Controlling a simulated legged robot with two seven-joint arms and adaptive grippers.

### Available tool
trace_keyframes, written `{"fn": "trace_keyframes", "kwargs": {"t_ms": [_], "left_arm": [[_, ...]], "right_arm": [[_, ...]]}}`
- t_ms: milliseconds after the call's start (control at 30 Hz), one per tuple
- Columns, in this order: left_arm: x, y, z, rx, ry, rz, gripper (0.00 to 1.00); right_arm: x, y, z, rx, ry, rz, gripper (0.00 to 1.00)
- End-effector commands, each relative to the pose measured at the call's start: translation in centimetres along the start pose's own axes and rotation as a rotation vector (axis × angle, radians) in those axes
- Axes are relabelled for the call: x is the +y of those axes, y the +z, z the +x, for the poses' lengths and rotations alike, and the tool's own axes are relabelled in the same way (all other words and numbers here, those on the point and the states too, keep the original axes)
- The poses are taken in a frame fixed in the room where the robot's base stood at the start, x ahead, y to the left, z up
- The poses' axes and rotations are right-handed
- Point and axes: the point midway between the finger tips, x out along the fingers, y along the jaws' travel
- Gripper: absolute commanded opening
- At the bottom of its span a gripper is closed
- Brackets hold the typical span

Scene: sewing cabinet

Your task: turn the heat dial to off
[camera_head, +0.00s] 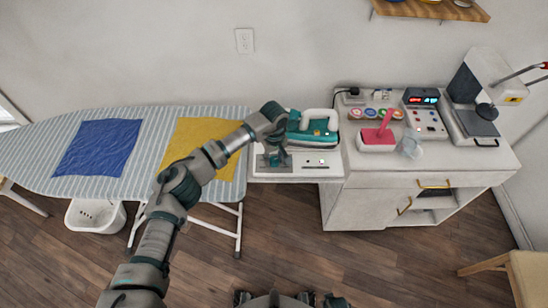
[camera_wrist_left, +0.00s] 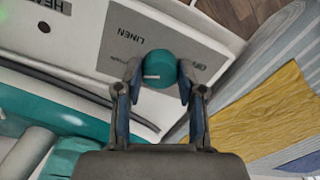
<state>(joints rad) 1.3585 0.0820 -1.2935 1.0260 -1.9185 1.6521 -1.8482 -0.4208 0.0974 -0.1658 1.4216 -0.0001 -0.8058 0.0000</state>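The heat dial (camera_wrist_left: 160,68) is a round teal knob with a short white mark pointing left in the left wrist view. It sits on a grey panel (camera_wrist_left: 205,62) with the word LINEN above left of it and other lettering on its right, too small to read surely. My left gripper (camera_wrist_left: 160,72) has its fingertips apart, one on each side of the dial. I cannot tell whether they touch it. In the head view the left gripper (camera_head: 274,160) is over the panel in front of the teal iron (camera_head: 313,132) and hides the dial. My right gripper is not in view.
The iron stands on a white stand (camera_head: 318,172) between the ironing board (camera_head: 45,158), with blue and yellow cloths, and the white cabinet (camera_head: 365,205). On the cabinet are a pink-handled box (camera_head: 377,140), a control box (camera_head: 424,120) and a sewing machine (camera_head: 470,120).

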Motion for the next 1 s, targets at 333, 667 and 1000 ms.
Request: {"fn": "trace_keyframes", "kwargs": {"t_ms": [333,667,1000], "left_arm": [[0.0,0.1,0.0,0.0,0.0,0.0,0.63],[0.1,-0.1,-4.3,0.003,0.002,0.001,0.63],[0.2,0.0,-10.7,0.0,-0.002,0.001,0.63]], "right_arm": [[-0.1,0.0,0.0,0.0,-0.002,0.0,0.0],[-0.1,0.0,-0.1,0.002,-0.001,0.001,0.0],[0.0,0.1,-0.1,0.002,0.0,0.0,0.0]]}}
